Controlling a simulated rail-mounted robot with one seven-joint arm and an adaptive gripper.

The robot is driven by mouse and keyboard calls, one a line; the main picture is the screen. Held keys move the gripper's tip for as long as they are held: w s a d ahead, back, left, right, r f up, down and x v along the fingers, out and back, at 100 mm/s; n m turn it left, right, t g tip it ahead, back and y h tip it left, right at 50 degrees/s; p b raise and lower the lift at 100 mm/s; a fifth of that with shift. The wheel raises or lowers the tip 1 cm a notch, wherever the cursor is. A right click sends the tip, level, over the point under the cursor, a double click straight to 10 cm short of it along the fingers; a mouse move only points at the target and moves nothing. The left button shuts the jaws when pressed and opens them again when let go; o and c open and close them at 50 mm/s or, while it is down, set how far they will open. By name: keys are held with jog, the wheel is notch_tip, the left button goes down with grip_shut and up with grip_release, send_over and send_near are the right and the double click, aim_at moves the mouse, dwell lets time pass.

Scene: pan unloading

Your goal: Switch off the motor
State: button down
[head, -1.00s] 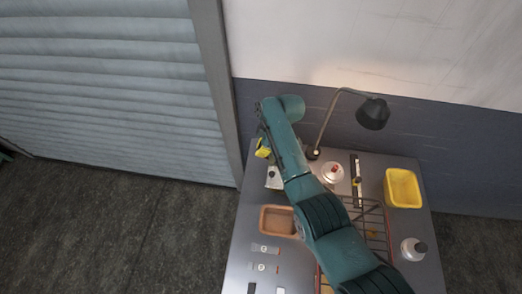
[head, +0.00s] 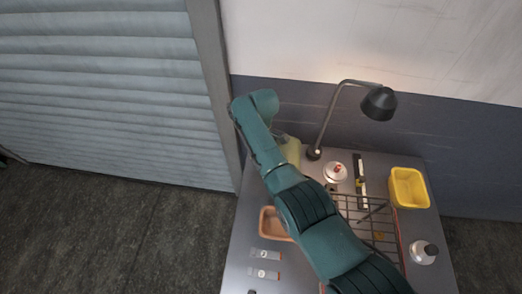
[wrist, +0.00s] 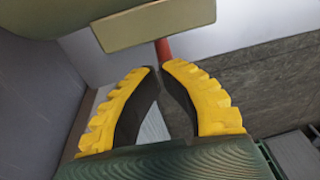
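In the wrist view, my gripper (wrist: 158,70) has yellow ridged fingers with dark pads, and its tips nearly meet. A short red stem (wrist: 163,47) sticks out just beyond the fingertips, below a pale olive plate (wrist: 155,24). I cannot tell whether the tips touch the stem. An olive body (wrist: 50,12) fills the top left. In the head view, a pale olive object (head: 291,150), possibly the motor, stands at the table's back left, partly behind my arm. My gripper is hidden there by my arm.
A desk lamp (head: 379,104) stands at the back of the grey table (head: 238,262). A white round item with a red top (head: 336,172), a wire rack (head: 378,228), a yellow bin (head: 409,188), an orange-brown tray (head: 271,223) and a white bottle (head: 421,253) surround my arm.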

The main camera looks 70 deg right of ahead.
jog(key=shift+f, duration=0.25)
jog(key=shift+r, duration=0.15)
jog(key=shift+r+p, duration=0.7)
jog(key=shift+p, duration=0.05)
jog(key=w+r+b, duration=0.2)
jog(key=w+r, duration=0.4)
jog(key=r, duration=0.6)
jog(key=shift+w+d+r, duration=0.15)
jog(key=shift+w+d, duration=0.1)
jog(key=shift+w, duration=0.1)
